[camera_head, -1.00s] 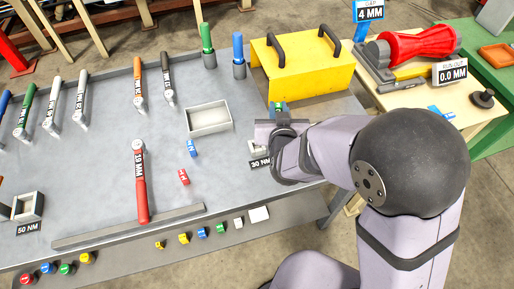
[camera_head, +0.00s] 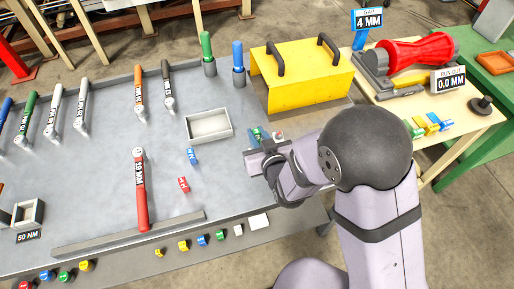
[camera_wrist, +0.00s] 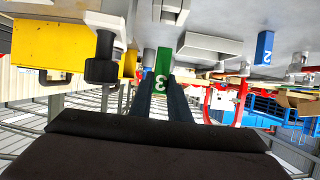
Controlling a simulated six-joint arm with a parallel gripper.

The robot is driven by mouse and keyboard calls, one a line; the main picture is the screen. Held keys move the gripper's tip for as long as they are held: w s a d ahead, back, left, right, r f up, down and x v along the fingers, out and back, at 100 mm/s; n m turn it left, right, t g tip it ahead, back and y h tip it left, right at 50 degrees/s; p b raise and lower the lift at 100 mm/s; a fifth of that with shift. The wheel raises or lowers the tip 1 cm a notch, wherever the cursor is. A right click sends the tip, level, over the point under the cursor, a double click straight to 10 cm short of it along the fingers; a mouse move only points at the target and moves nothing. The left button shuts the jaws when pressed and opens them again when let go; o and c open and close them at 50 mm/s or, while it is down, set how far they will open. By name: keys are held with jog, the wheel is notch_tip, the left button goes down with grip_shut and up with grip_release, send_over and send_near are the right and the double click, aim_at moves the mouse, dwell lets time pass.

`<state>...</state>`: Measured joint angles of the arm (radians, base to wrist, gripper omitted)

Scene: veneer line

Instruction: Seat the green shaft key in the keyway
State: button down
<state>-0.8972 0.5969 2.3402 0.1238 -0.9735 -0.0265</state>
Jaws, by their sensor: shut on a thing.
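The green shaft key (camera_wrist: 161,68), marked 3, stands between the dark fingertips of my gripper (camera_wrist: 162,92) in the wrist view. My gripper is shut on it. In the head view my gripper (camera_head: 262,152) is over the right part of the grey bench, in front of the yellow cover, and the green key (camera_head: 256,135) shows just beyond the jaws. I cannot make out the keyway in either view. My gripper and arm hide part of the bench there.
The yellow cover (camera_head: 300,78) with dark handles stands behind my gripper. An open pale tray (camera_head: 208,125) is to its left. A blue block (camera_head: 193,156) and a red block (camera_head: 184,185) lie left of my gripper. A red spool-shaped part (camera_head: 422,47) sits on the right table.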

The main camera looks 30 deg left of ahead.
jog(key=shift+f+p, duration=0.65)
jog(key=shift+f, duration=2.8)
jog(key=shift+f, duration=0.1)
jog(key=shift+f+b, duration=0.1)
jog(key=shift+b, duration=0.2)
jog(key=c, duration=1.7)
grip_release()
jog(key=shift+o, duration=0.2)
